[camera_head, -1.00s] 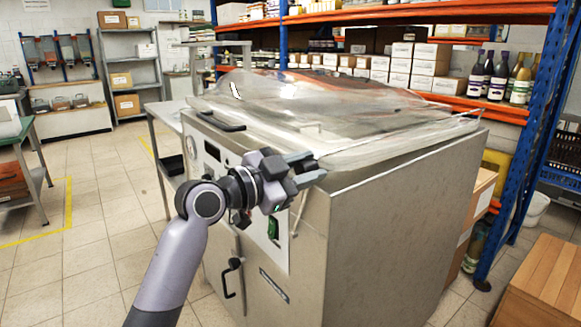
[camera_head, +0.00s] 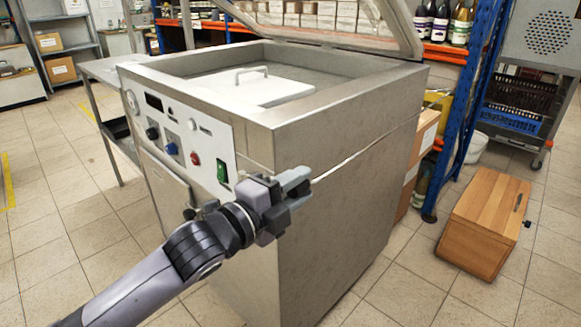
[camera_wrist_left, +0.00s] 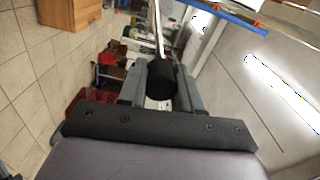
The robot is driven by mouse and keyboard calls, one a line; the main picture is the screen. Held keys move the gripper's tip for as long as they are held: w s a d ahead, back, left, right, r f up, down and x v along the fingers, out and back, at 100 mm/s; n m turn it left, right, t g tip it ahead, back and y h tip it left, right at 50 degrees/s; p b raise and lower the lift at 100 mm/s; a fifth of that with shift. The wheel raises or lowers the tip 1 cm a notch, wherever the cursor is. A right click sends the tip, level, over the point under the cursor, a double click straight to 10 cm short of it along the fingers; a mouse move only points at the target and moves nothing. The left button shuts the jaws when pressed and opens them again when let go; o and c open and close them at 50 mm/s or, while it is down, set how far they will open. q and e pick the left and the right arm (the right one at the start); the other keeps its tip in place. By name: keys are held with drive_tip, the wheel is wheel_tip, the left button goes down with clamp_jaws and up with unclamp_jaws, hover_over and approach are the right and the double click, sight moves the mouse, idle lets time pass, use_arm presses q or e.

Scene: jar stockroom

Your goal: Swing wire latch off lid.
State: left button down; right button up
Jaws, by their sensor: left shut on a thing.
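The steel chamber machine (camera_head: 340,170) stands in the middle of the head view. Its clear lid (camera_head: 395,25) is raised, tilted up at the back, and its upper part is cut off by the frame. A thin wire latch (camera_head: 362,152) runs along the machine's right side, from my left gripper (camera_head: 297,186) up toward the back right. In the left wrist view, the fingers are shut around the latch's black grip (camera_wrist_left: 160,82), with the metal rod leading away from it. My right gripper is out of view.
A white plate with a handle (camera_head: 262,88) lies in the open chamber. A wooden box (camera_head: 485,222) stands on the floor to the right, near a blue rack post (camera_head: 455,150). A steel side table (camera_head: 100,68) adjoins the left. Tiled floor is clear between.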

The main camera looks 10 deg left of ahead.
use_arm(q)
drive_tip(key=shift+s+d+f+m, duration=0.2)
drive_tip(key=shift+f+m, duration=0.2)
drive_tip(key=shift+f, duration=0.3)
drive_tip(key=shift+s+d+f+m, duration=0.1)
drive_tip(key=shift+d+f+m, duration=0.1)
drive_tip(key=shift+f+m, duration=0.35)
drive_tip(key=shift+f, duration=0.25)
drive_tip(key=c, duration=0.8)
unclamp_jaws()
drive_tip(key=shift+r, duration=0.1)
drive_tip(key=v, duration=0.7)
